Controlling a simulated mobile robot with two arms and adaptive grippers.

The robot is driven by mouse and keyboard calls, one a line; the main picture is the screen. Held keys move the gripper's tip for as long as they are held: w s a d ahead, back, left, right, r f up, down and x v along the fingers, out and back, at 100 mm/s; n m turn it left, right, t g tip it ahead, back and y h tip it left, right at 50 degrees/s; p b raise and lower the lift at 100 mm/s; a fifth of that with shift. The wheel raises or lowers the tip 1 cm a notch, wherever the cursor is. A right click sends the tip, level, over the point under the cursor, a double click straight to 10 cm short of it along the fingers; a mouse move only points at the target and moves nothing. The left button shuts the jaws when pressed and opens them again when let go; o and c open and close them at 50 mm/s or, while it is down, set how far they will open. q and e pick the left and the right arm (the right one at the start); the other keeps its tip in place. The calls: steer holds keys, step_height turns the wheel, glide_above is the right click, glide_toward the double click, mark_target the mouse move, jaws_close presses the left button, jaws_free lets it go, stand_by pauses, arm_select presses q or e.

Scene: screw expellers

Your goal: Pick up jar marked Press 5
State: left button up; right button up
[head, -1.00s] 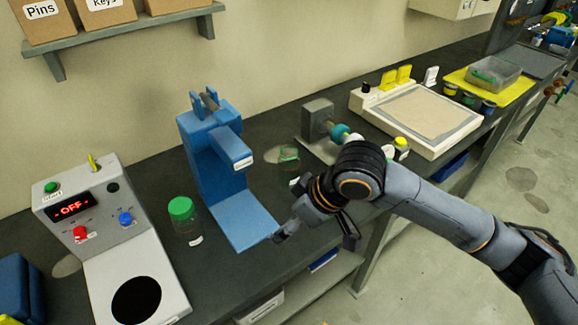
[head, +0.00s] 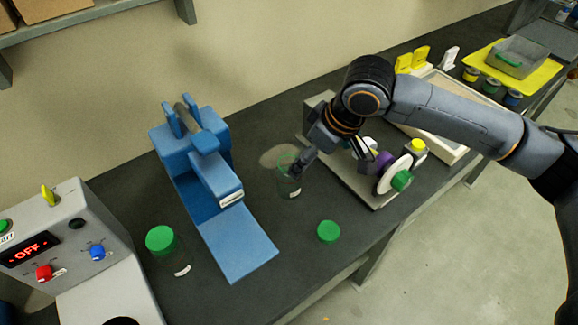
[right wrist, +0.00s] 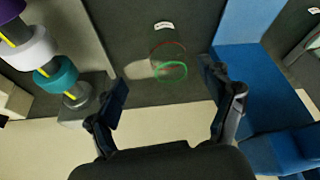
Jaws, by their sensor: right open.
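A clear open jar (head: 290,186) with a green rim and a white label stands on the dark bench, right of the blue press (head: 240,245). Its label is too small to read. My right gripper (head: 332,152) is open at the jar's upper right, one finger overlapping the jar's outline. In the right wrist view the open fingers (right wrist: 168,92) point toward the jar (right wrist: 168,60), which is ahead between them; nothing is gripped. Another jar (head: 168,262), with a green lid and white label, stands left of the press. My left gripper is out of view.
A loose green lid (head: 328,231) lies near the bench's front edge. A device with a purple part, white disc (head: 394,175) and green end is close right of my gripper. A grey control box (head: 75,245) reading OFF is at left.

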mark_target(289, 179)
steer(key=x, duration=0.5)
steer(key=shift+s+a+f, duration=0.2)
steer(key=shift+a+f, duration=0.05)
steer(key=shift+f, duration=0.15)
steer(key=shift+w+a+f, duration=0.1)
steer(key=shift+w+f, duration=0.05)
steer(key=shift+f, duration=0.1)
steer(key=shift+w+a+f+p, duration=0.15)
steer(key=shift+a+f+p, duration=0.2)
steer(key=shift+f, duration=0.2)
steer(key=shift+w+a+f+p, duration=0.1)
steer(key=shift+a+f+p, duration=0.25)
steer(key=shift+f, duration=0.2)
steer(key=shift+x, duration=1.1)
steer(key=shift+w+a+f, duration=0.1)
steer(key=shift+w+f, duration=0.05)
steer(key=shift+c, duration=1.1)
steer(key=c, duration=1.1)
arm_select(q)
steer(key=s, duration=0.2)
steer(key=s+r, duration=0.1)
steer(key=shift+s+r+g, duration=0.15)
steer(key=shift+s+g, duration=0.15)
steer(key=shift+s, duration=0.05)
arm_select(e)
steer(key=shift+c, duration=0.3)
